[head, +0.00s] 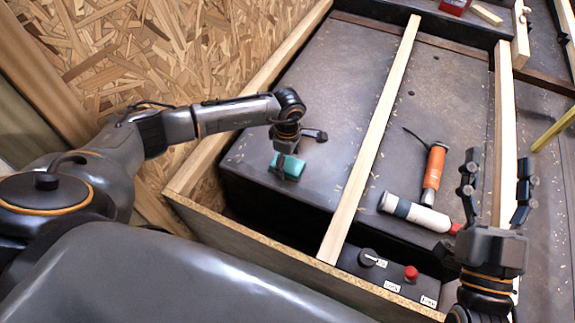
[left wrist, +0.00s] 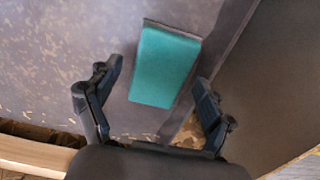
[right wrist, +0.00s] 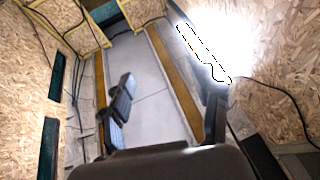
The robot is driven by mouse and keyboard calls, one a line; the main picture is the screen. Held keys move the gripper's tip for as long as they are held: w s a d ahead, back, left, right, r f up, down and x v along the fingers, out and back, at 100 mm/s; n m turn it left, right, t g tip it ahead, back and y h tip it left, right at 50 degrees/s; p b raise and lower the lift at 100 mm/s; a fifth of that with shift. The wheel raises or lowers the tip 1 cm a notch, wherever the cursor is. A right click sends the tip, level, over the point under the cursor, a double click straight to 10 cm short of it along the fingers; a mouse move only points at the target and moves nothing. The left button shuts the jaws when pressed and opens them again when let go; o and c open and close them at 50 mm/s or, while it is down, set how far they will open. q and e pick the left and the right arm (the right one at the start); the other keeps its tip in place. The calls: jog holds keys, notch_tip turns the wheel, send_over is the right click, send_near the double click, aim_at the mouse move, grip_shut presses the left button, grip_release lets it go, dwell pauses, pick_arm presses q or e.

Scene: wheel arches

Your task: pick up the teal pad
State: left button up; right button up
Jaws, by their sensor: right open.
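The teal pad (head: 289,167) lies on the dark panel at the left, near the panel's front edge. In the left wrist view the teal pad (left wrist: 165,66) is a rounded block with a grey edge, lying between and just beyond the fingers. My left gripper (head: 296,150) is above the pad; in the left wrist view its fingers (left wrist: 158,88) stand apart with nothing held. My right gripper (head: 497,180) is raised at the right, open and empty. In the right wrist view its fingers (right wrist: 168,104) are apart, with no pad in sight.
A light wooden strip (head: 372,140) divides the panel. A black knob (head: 367,257) and a red button (head: 411,272) sit at the front. A chipboard wall stands left. Wood chips litter the panel.

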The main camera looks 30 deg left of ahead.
pick_arm(q)
jog(key=c, duration=1.1)
jog(key=shift+o, duration=0.2)
